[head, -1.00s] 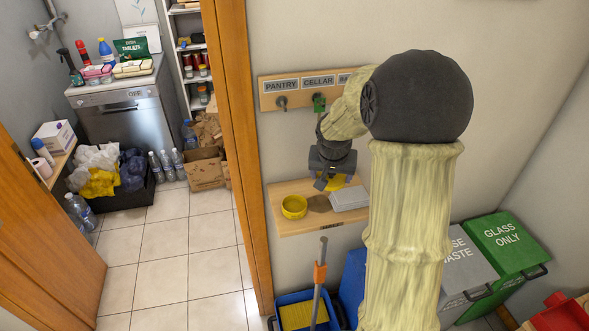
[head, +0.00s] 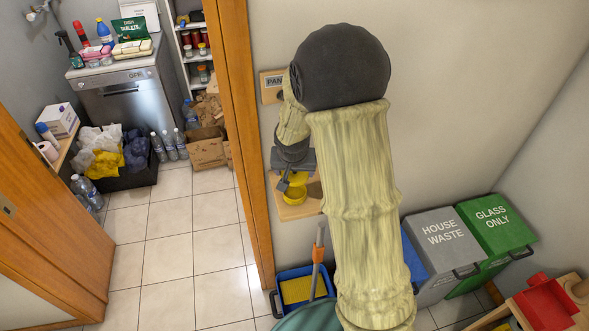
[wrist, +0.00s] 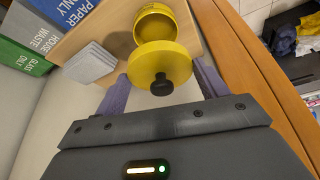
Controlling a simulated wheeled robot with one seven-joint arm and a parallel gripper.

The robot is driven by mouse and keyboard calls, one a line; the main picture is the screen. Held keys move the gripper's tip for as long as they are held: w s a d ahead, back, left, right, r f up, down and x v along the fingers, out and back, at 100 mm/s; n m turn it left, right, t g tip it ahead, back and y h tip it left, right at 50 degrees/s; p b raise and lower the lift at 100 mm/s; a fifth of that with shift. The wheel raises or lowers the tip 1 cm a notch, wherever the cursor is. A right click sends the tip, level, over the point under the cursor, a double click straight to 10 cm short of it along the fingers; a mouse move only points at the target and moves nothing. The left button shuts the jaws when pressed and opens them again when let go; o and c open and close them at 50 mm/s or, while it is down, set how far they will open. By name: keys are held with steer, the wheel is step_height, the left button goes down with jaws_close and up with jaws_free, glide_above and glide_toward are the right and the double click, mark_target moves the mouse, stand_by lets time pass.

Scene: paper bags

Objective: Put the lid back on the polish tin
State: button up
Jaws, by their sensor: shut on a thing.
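The yellow tin (head: 293,198) stands open on the small wooden shelf (head: 298,213). In the wrist view the tin (wrist: 153,22) shows its hollow inside at the top. The round yellow lid (wrist: 150,58) has a black knob and sits between my gripper's purple-grey fingers. My gripper (wrist: 163,78) is shut on the lid. In the wrist view the lid overlaps the tin's near edge; I cannot tell whether they touch. In the head view my gripper (head: 287,181) and the lid (head: 299,181) are just above or beside the tin, partly hiding it.
A pale grey block (wrist: 90,63) lies on the shelf beside the tin. The wooden door frame (head: 245,130) is close on the left. A blue mop bucket (head: 296,287) with a mop stands below. Grey and green bins (head: 440,240) stand at the right.

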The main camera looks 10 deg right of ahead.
steer(key=shift+f+b, duration=2.4)
steer(key=shift+f, duration=0.6)
steer(key=shift+d, duration=0.15)
steer(key=shift+s, duration=0.1)
steer(key=shift+a, duration=0.2)
steer(key=shift+d+f+b, duration=0.1)
steer(key=shift+d+b, duration=0.1)
steer(key=shift+b, duration=0.2)
